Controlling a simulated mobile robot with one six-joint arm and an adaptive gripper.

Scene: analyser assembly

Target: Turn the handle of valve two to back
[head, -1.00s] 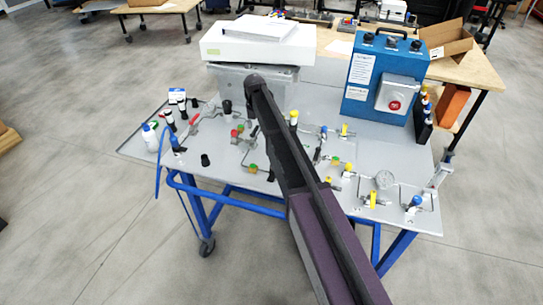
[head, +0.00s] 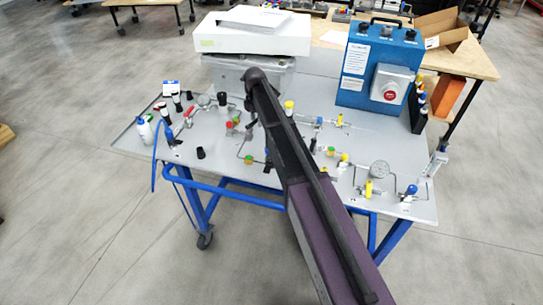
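Several small valves with coloured handles stand on the grey panel table (head: 215,175). They include a yellow handle (head: 369,188) at front right, a blue one (head: 411,190) beside it, a yellow one (head: 339,120) further back, a green one (head: 249,159) left of my arm and a red one (head: 229,125) behind that. No label shows which is valve two. My arm reaches across the table's middle and hides part of the piping. My gripper is hidden behind my own arm, so its state and any contact do not show.
A blue control box (head: 378,65) with a red knob stands at back right. A white case (head: 255,40) sits on a grey block at the back. A white bottle (head: 144,130) and black-capped parts are at left. A round gauge (head: 379,170) stands among the right-hand piping.

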